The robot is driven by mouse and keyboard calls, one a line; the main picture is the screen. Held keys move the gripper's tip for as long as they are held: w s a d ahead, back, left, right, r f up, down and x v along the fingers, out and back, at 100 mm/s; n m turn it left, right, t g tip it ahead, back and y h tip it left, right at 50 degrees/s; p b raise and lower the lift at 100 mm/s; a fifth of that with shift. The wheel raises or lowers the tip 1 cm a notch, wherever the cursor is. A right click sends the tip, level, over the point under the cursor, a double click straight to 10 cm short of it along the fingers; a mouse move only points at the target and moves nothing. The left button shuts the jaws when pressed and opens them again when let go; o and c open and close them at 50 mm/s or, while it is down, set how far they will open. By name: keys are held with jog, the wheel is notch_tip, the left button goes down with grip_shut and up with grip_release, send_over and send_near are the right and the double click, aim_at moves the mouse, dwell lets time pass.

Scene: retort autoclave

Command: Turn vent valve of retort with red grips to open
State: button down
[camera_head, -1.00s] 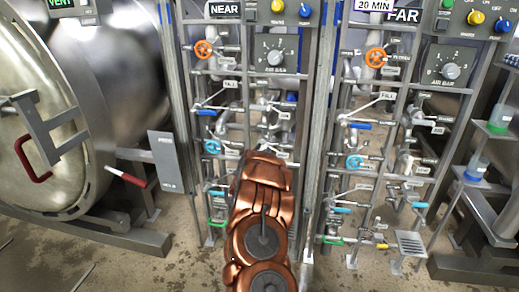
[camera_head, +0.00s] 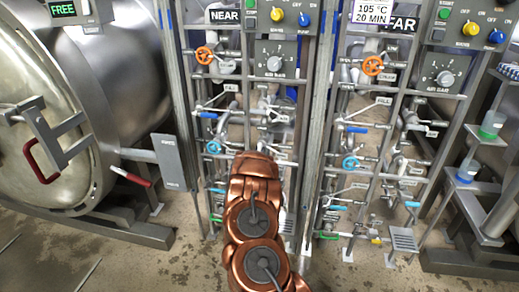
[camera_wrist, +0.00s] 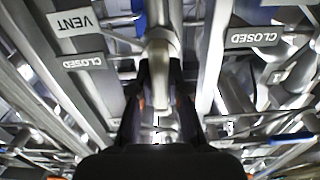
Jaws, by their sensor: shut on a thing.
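The retort with red grips (camera_head: 82,125) stands at the left in the head view, with a red grip (camera_head: 40,164) on its door and a red-ended lever (camera_head: 132,176) at its side. The NEAR valve panel (camera_head: 190,130) is to its right. In the wrist view my gripper (camera_wrist: 160,105) is shut on a pale grey valve handle (camera_wrist: 160,48), between its dark fingers. A VENT label (camera_wrist: 75,20) and a CLOSED tag (camera_wrist: 83,62) lie left of it, both rotated. In the head view my arm hides the gripper and the held handle.
A second CLOSED tag (camera_wrist: 253,38) is at the right in the wrist view. Pipes and bars crowd around my fingers. The FAR panel (camera_head: 397,140) stands close on the right. Orange (camera_head: 204,55) and blue handwheels sit on the panels. Bare floor shows in front.

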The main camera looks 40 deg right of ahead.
jog(key=shift+n, duration=0.4)
jog(key=c, duration=1.1)
grip_release()
jog(key=shift+s+a, duration=0.1)
jog(key=shift+v, duration=5.85)
jog(key=shift+r, duration=0.1)
